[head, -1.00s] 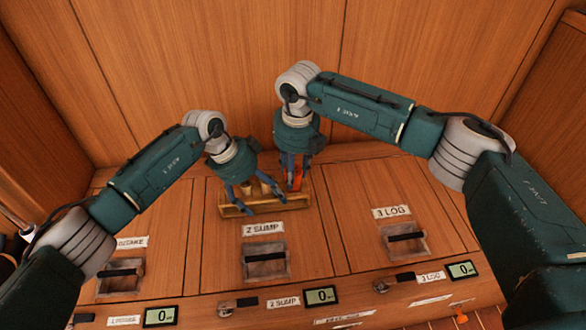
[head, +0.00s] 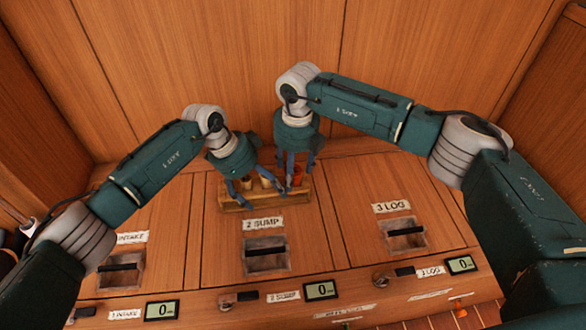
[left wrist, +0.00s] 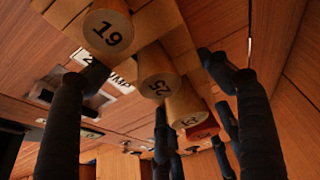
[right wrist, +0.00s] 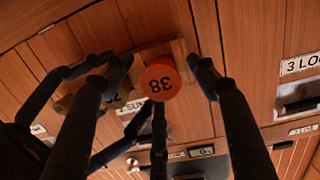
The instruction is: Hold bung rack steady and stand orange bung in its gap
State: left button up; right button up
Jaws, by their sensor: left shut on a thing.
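The bung rack (head: 300,195) is a pale wooden strip on the panel behind the 2 SUMP label. Several wooden bungs stand in it, among them bung 19 (left wrist: 107,28) and bung 25 (left wrist: 157,76) in the left wrist view. The orange bung (right wrist: 160,80), marked 38, is upright at the rack's right end; it also shows in the head view (head: 297,177). My left gripper (head: 256,194) is shut on the rack, its fingers astride it. My right gripper (right wrist: 160,72) is open around the orange bung, with clear space on both sides of it.
The 2 SUMP hatch handle (head: 266,256) lies in front of the rack, and the 3 LOG handle (head: 405,231) is to the right. A wood wall (head: 240,60) rises behind. The panel between the rack and the 3 LOG label is clear.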

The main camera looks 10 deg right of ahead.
jog(key=o, duration=0.4)
jog(key=shift+r, duration=0.1)
jog(key=shift+r, duration=3.4)
pick_arm(q)
jog(key=o, duration=1.4)
